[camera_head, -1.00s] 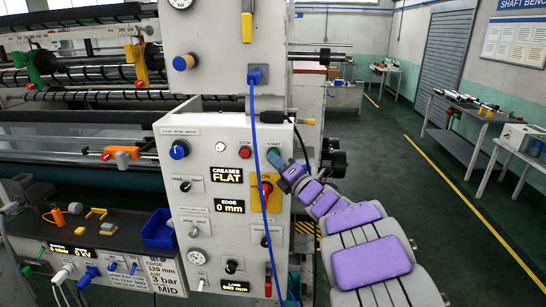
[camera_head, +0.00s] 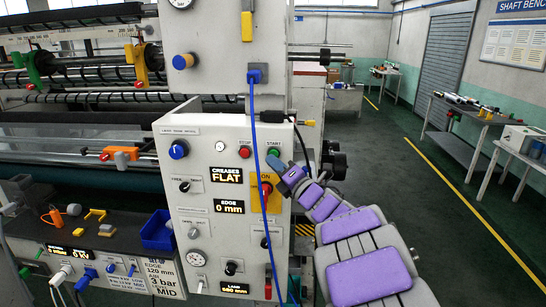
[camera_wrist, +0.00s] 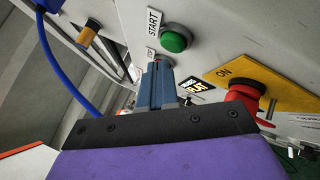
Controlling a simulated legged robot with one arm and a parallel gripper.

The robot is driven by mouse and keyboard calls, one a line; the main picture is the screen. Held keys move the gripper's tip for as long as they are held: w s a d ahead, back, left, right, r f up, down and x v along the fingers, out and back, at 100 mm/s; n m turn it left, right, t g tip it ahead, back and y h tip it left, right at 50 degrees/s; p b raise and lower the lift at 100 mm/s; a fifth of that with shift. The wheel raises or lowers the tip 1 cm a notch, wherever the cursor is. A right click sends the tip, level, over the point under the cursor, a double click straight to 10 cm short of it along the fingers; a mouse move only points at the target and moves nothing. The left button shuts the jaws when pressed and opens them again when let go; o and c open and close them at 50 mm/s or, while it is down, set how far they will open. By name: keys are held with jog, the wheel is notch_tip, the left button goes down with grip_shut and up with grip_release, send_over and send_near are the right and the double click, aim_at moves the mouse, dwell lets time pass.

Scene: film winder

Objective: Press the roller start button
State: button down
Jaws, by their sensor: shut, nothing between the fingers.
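The green start button (camera_head: 273,152) sits on the front of the white control panel (camera_head: 220,133), under a START label. It shows whole in the wrist view (camera_wrist: 174,40), standing proud of the panel. My gripper (camera_head: 276,160) comes in from the lower right and its blue-grey fingers are shut and empty. In the wrist view the fingertips (camera_wrist: 157,68) are just below and left of the green button, apart from it in the picture. They overlap the red stop button (camera_head: 245,153) there, mostly hiding it; I cannot tell whether they touch anything.
A red switch knob on a yellow plate (camera_wrist: 288,97) marked ON is close to the right of my fingers. A blue cable (camera_head: 255,120) hangs down the panel front. A blue bin (camera_head: 158,232) stands at lower left.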

jog(key=s+b, duration=0.2)
jog(key=s, duration=0.3)
jog(key=shift+a+b, duration=0.15)
jog(key=shift+b, duration=0.15)
dwell(0.4)
